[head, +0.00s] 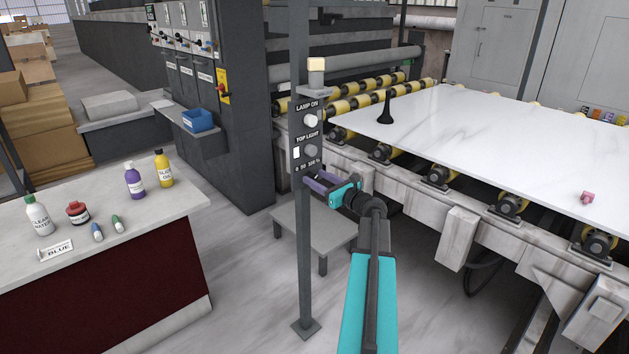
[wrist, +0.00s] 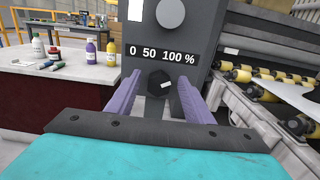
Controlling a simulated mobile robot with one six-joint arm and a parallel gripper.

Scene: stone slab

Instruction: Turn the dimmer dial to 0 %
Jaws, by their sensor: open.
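The dimmer dial (wrist: 156,82) is a dark knob below the printed scale "0 50 100 %" (wrist: 162,54) on a grey post panel. A short white mark on the dial lies right of its centre, roughly toward the 100 % side. My gripper (wrist: 159,77) is open, with one purple finger on each side of the dial. I cannot tell whether either finger touches it. In the head view my gripper (head: 316,184) is at the lower end of the control panel (head: 293,128) and the dial is hidden there.
Above the scale are a grey round knob (head: 311,151) and a white switch (head: 296,153), with a pale knob (head: 310,121) higher. A roller table with a white slab (head: 470,140) stands right. A counter (head: 150,200) with several bottles stands left.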

